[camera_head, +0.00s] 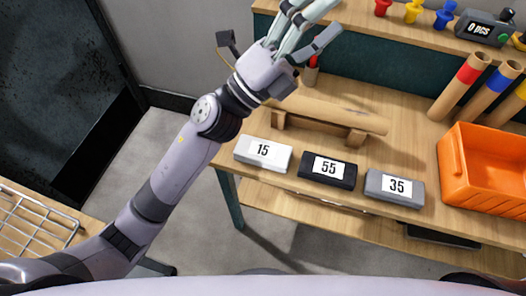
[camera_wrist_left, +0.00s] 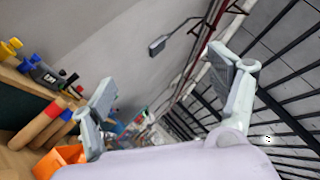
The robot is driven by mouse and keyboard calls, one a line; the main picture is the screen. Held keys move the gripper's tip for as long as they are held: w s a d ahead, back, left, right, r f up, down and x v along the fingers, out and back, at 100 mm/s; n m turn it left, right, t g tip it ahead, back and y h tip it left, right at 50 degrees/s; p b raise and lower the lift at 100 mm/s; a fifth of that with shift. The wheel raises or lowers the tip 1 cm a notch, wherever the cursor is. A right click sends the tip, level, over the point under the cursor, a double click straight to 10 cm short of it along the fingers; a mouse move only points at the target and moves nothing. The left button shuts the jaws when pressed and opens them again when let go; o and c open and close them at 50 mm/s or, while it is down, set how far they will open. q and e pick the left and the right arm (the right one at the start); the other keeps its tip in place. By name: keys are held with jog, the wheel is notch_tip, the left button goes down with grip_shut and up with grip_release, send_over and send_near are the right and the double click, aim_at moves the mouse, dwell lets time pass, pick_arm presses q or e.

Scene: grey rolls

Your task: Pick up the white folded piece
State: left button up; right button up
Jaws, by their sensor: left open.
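The white folded piece (camera_head: 262,153), labelled 15, lies flat at the front left of the wooden workbench (camera_head: 400,120) in the head view. My left gripper (camera_head: 303,14) is up at the top of the head view, above and beyond the piece and well apart from it. Its fingers also show spread apart with nothing between them in the left wrist view (camera_wrist_left: 167,88). The white piece does not show in that wrist view. My right gripper is in neither view.
A black piece (camera_head: 328,170) labelled 55 and a grey piece (camera_head: 395,187) labelled 35 lie right of the white one. A brown roll (camera_head: 330,112) rests on wooden supports behind them. An orange bin (camera_head: 485,172) and several upright tubes (camera_head: 460,88) stand at the right.

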pick_arm(q)
jog(key=s+d+f+m+g+y, duration=0.1)
jog(key=s+d+f+m+g, duration=0.1)
jog(key=s+d+m+g, duration=0.35)
jog(key=s+d+f+m+g+y, duration=0.1)
jog(key=s+d+f+m+g, duration=0.1)
jog(key=m+g, duration=0.7)
jog(key=m+t+y, duration=0.4)
jog(key=m+y, duration=0.5)
jog(key=y, duration=1.2)
send_over(261, 149)
notch_tip(261, 149, down, 18)
jog(key=shift+n, duration=0.25)
notch_tip(261, 149, down, 11)
jog(key=p, duration=0.3)
jog(key=shift+w, duration=0.15)
jog(key=f, duration=0.1)
jog(key=f+p, duration=0.1)
jog(key=f, duration=0.1)
jog(key=f+p, duration=0.1)
jog(key=f, duration=0.1)
jog(key=shift+s, duration=0.25)
jog(key=shift+f, duration=0.25)
